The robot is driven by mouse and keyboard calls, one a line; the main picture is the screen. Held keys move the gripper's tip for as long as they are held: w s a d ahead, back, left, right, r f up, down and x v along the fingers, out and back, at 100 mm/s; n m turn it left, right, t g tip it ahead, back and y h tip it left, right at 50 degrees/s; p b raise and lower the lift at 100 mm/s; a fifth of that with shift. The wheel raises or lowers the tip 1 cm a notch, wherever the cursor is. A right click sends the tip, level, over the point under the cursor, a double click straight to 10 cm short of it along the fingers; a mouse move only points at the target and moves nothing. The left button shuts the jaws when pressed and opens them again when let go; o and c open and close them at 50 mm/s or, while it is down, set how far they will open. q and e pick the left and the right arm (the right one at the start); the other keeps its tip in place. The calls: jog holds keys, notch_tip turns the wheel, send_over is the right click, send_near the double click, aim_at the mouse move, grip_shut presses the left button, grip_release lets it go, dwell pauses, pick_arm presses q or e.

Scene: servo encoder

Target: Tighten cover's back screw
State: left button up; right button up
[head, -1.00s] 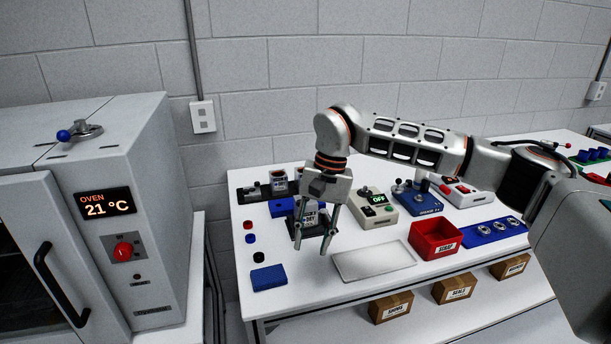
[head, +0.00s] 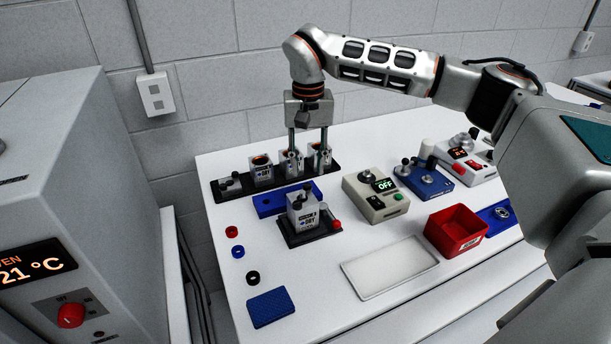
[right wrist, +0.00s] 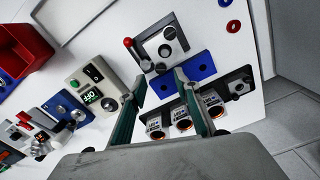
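The grey servo unit (head: 304,211) stands upright in a black fixture (head: 297,240) with a red-knobbed lever at its side. It also shows in the right wrist view (right wrist: 165,45), with dark round knob-like parts on its top. I cannot make out the cover's back screw. My right gripper (head: 307,168) points down, fingers apart, behind the unit and above the back black rack (head: 221,190). In the right wrist view its fingers (right wrist: 159,77) are spread with nothing held between them. My left gripper is not in view.
The rack holds several cup-like units. A blue block (head: 268,205) lies between rack and fixture. A grey box reading OFF (head: 362,205), a blue device (head: 425,180) and a red bin (head: 455,228) stand to the right. A white tray (head: 388,268) lies in front.

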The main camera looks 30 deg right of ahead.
aim_at(307, 185)
jog(key=shift+f, duration=2.45)
jog(key=shift+w, duration=0.1)
grip_shut()
